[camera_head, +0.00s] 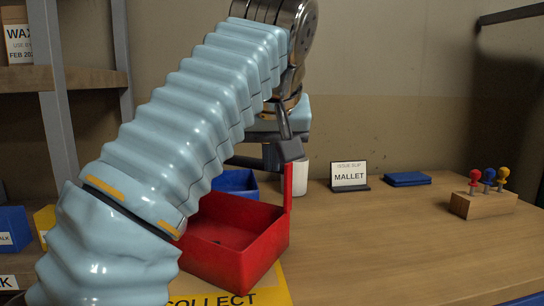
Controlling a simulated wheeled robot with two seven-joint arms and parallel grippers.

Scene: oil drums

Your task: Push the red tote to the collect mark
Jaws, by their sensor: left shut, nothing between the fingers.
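The red tote (262,258) is an open, low-walled box on the table, with a tall narrow red upright (288,187) at its right side. It appears empty where I can see inside. The yellow collect mark (270,288) shows in front of and beside the tote at the bottom edge. The tote overlaps its far part, and how much is hidden. My left arm crosses the view and hides the tote's left side. My left gripper (288,150) is shut at the top of the red upright; I cannot tell whether it touches. My right gripper is not in view.
A blue bin (237,183) stands behind the tote. A MALLET sign (349,176), a blue pad (407,179) and a wooden block (482,204) with coloured knobs are farther right. A white cylinder (300,178) is near the gripper. The table's right front is clear.

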